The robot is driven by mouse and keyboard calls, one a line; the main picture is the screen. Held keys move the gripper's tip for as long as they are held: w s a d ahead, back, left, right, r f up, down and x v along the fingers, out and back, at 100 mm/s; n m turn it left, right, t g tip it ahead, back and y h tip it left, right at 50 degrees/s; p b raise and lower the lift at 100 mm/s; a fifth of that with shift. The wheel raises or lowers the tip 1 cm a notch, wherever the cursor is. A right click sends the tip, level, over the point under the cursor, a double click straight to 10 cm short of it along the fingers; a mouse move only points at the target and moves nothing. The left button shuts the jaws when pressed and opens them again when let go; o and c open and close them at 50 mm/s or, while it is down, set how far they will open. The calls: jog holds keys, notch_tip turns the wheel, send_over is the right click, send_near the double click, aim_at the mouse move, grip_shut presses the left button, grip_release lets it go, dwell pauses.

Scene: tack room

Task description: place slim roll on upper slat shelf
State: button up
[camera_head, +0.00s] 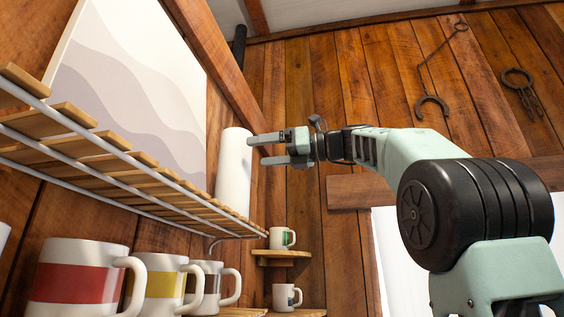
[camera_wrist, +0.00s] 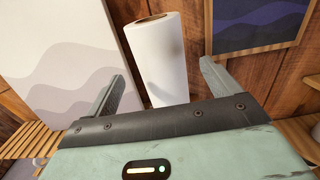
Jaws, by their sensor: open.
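A white slim roll (camera_head: 234,170) stands upright at the far end of the upper slat shelf (camera_head: 75,150), which has wooden slats on white metal rails. My gripper (camera_head: 259,150) is open, with its fingertips close to the right side of the roll in the head view. In the wrist view the roll (camera_wrist: 157,58) shows beyond and between the two fingers of my gripper (camera_wrist: 165,82). I cannot tell whether a fingertip touches the roll. The roll's base is hidden by the shelf edge in the head view and by my gripper body in the wrist view.
A pale wavy picture (camera_head: 135,85) leans behind the shelf. Below are mugs with red (camera_head: 75,280), yellow (camera_head: 165,285) and grey (camera_head: 210,282) bands. Small corner shelves (camera_head: 282,255) hold two more mugs. A dark framed picture (camera_wrist: 258,22) hangs right of the roll.

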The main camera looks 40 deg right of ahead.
jog(key=shift+b+v, duration=0.55)
jog(key=shift+v, duration=1.65)
